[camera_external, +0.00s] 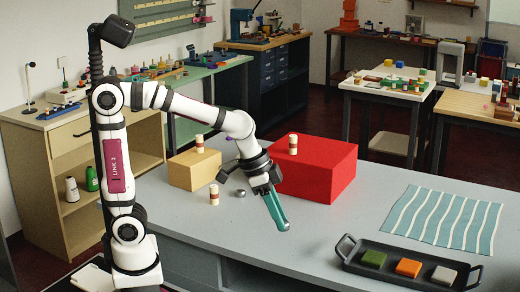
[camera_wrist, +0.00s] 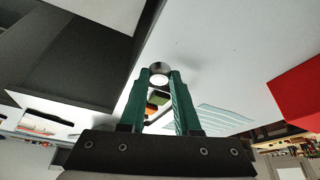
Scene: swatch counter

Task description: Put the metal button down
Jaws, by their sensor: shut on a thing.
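The metal button (camera_wrist: 159,69) is a small round silvery piece with a bright face, seen between my fingertips in the wrist view. My gripper (camera_wrist: 159,82) has two teal fingers and is shut on the button. In the external view my gripper (camera_external: 283,226) points down over the grey counter, in front of the red box; the held button cannot be made out there. The gap between fingertips and counter is hard to judge.
A red box (camera_external: 325,172) and a tan box (camera_external: 193,171) each bear a striped peg. Another striped peg (camera_external: 214,195) and a small grey ball (camera_external: 240,193) stand on the counter. A striped cloth (camera_external: 445,218) and a dark tray (camera_external: 430,280) with green, orange and grey squares lie right.

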